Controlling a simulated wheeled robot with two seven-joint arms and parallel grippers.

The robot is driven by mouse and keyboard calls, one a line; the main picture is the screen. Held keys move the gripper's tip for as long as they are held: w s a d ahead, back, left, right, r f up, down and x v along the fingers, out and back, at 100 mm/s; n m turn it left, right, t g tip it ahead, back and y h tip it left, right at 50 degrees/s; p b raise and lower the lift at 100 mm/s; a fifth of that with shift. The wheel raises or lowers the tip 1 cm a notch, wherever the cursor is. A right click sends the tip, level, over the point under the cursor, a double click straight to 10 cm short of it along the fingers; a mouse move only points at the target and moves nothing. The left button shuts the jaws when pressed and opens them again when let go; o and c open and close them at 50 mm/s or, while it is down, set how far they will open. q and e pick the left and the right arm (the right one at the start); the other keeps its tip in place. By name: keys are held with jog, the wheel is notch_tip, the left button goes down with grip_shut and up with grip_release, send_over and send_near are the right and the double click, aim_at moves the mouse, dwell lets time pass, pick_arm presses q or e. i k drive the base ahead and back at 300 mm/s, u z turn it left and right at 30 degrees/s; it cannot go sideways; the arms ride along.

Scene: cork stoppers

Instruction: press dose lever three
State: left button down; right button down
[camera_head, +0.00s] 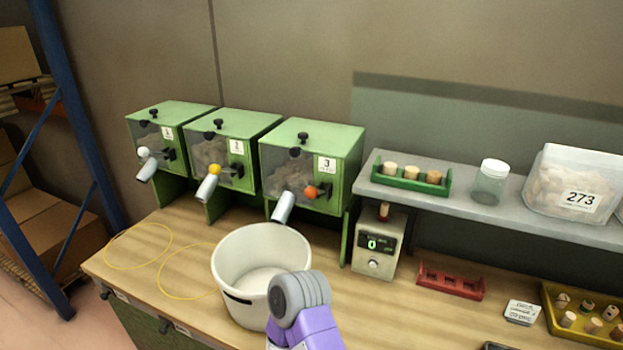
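Three green dispensers stand in a row at the back left of the bench. Dispenser 3 (343,150), the rightmost, has a "3" label and a lever with an orange knob (311,192) on its front. Its grey spout (283,207) slopes down toward a white pot (228,252). The pot stands on the bench just in front, and its visible inside looks empty. A purple and grey part of my arm stands in front of the pot's lower right side. It hides some of the pot. No gripper fingers show, and nothing of mine touches the orange knob.
Dispenser 1 (172,110) has a white knob, dispenser 2 (262,124) a yellow one. Yellow rings (160,272) lie left of the pot. A counter box (379,262) reads 0. A red rack (450,283) and yellow tray (552,322) sit right, below a grey shelf (465,207).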

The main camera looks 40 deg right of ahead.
aim_at(310, 192)
jog(key=z, duration=0.8)
